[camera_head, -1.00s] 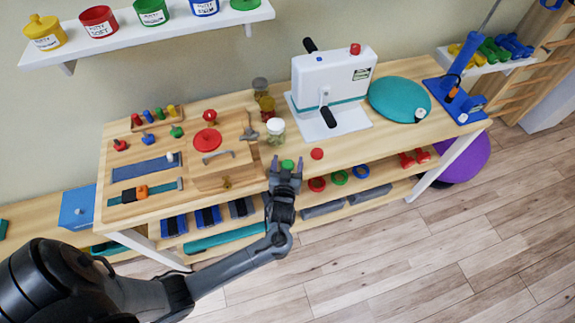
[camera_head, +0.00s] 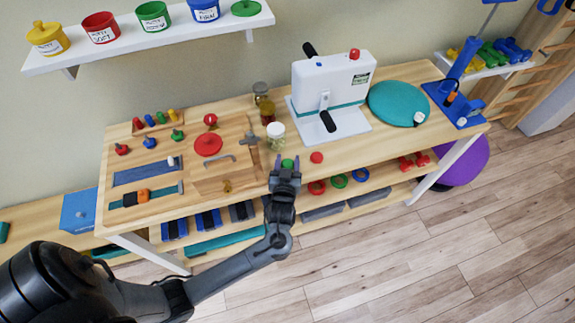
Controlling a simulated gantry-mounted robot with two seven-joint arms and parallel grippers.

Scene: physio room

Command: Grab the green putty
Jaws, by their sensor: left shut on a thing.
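The green putty (camera_head: 288,163) is a small green lump at the front edge of the wooden table. Whether the putty still touches the tabletop cannot be told. A similar red putty lump (camera_head: 317,157) lies on the table just to the right. My right gripper does not show.
A white machine (camera_head: 331,92) with black handles stands behind, near a lidded jar (camera_head: 276,136). An activity board (camera_head: 213,172) lies left. Putty tubs, including a green one (camera_head: 153,16), stand on the wall shelf.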

